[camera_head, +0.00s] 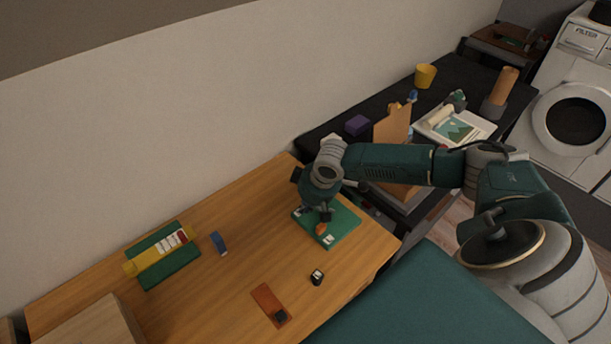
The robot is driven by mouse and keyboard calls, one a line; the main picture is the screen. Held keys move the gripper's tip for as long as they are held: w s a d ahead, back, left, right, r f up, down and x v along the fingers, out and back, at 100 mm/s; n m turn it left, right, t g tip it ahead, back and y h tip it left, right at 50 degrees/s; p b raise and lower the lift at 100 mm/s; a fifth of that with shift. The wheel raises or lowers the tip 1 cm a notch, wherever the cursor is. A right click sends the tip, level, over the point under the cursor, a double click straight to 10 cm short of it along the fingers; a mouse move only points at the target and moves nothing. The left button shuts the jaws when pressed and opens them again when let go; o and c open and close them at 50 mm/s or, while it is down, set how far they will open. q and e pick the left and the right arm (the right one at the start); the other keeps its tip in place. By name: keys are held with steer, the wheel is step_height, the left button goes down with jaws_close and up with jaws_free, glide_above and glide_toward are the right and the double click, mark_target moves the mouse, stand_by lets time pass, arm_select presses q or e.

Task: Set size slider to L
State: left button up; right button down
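A flat green board (345,222) lies on the wooden desk near its back right edge. It has small white labels (328,239) and an orange-brown knob-like piece (321,229); it looks like the size slider, but its letters are too small to read. My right gripper (316,212) points down just above the board, close behind the orange-brown piece. Its fingers look apart, with nothing seen held between them. The gripper hides part of the board. I cannot tell whether a fingertip touches it. My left gripper is not in view.
A black table (380,92) with several items stands behind. The desk middle is mostly clear.

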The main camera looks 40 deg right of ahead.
steer(key=s+v, duration=0.1)
steer(key=v, duration=0.3)
step_height(320, 180, up, 4)
steer(key=b, duration=0.1)
glide_above(313, 227)
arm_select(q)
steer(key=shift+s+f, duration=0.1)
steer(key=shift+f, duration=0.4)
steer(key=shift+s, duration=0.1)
